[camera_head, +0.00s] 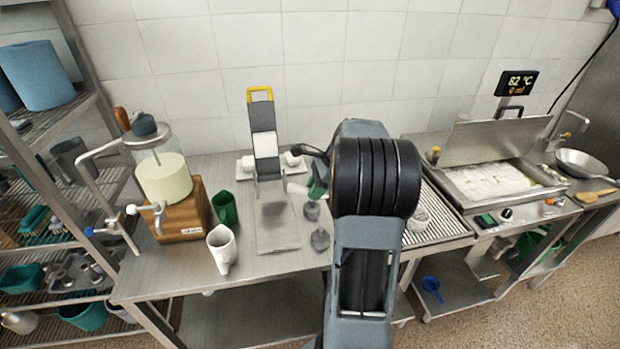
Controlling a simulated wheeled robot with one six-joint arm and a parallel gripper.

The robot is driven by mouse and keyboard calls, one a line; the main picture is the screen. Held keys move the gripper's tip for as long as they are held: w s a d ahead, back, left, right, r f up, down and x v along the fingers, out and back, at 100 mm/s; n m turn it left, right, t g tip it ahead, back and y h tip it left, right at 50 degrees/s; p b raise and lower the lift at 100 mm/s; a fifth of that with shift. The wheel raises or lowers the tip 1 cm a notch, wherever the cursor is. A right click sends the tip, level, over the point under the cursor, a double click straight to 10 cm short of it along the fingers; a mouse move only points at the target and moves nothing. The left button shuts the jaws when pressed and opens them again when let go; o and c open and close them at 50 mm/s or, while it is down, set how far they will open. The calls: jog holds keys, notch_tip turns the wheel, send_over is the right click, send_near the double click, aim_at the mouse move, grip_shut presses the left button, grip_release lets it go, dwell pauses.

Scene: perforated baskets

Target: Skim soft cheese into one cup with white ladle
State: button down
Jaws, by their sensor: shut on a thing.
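My arm fills the middle and hides most of my gripper (315,172); only a dark part shows left of the wrist. It is shut on a white and green thing (298,188), largely hidden, which may be the white ladle. Soft white cheese (488,181) lies in a steel vat (465,208) with a raised lid at the right. A white cup (222,250) stands near the bench's front left, beside a green cup (225,208). My gripper is over the bench, left of the vat.
A glass jar of pale contents (165,182) sits on a wooden block (182,212) at left. A steel stand with a yellow handle (259,95) and two grey plungers (320,240) occupy the bench centre. A pan (582,165) is far right. Shelves (45,160) border the left.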

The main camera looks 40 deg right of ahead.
jog(key=shift+d, duration=0.25)
notch_tip(320, 180, down, 8)
jog(key=a+g+h+b, duration=0.2)
jog(key=h+b, duration=0.2)
jog(key=b, duration=0.4)
jog(key=shift+w+r, duration=0.2)
jog(key=shift+w, duration=0.2)
jog(key=shift+a, duration=0.1)
jog(key=shift+s, duration=0.1)
